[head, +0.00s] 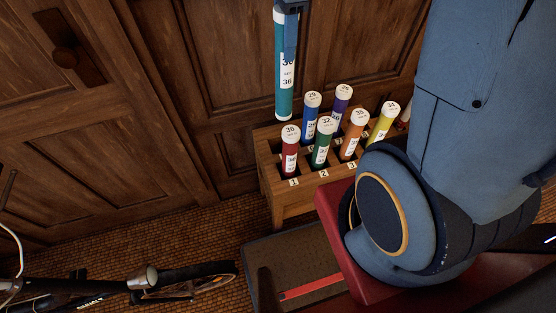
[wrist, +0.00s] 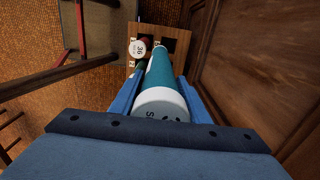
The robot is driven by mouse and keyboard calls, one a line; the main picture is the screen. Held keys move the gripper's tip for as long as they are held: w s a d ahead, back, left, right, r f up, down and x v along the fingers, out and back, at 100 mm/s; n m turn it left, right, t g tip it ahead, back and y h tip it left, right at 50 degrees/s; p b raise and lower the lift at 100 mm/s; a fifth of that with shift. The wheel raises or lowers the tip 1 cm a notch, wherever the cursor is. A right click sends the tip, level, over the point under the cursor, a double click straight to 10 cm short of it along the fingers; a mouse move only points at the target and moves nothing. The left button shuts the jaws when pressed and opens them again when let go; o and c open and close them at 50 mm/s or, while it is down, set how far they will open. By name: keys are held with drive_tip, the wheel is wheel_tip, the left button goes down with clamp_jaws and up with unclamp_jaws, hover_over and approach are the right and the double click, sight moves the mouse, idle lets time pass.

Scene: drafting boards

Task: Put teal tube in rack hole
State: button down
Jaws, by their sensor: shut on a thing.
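The teal tube (head: 285,75) hangs upright in my gripper (head: 290,12), with a white label and a white end. In the wrist view the tube (wrist: 162,80) lies between the two blue fingers of my gripper (wrist: 160,95). Its lower end is above and behind the back left of the wooden rack (head: 268,172) in the head view, apart from it. The rack holds several tubes: red (head: 290,155), blue (head: 310,120), green (head: 322,147), purple (head: 341,102), orange (head: 353,138) and yellow (head: 381,125). An empty dark hole shows at the rack's back left.
Wooden panelled doors (head: 190,60) with a round knob stand close behind the rack. A bicycle (head: 150,283) is on the woven floor at the lower left. My arm covers the rack's right end.

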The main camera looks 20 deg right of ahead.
sight(279, 78)
drive_tip(key=w+f+b, duration=0.2)
drive_tip(key=f+b, duration=0.4)
drive_tip(key=f, duration=1)
drive_tip(key=w+f+b, duration=0.2)
drive_tip(key=f+b, duration=0.5)
drive_tip(key=f, duration=0.9)
drive_tip(key=shift+f, duration=0.3)
drive_tip(key=c, duration=1)
unclamp_jaws()
drive_tip(key=shift+f, duration=0.1)
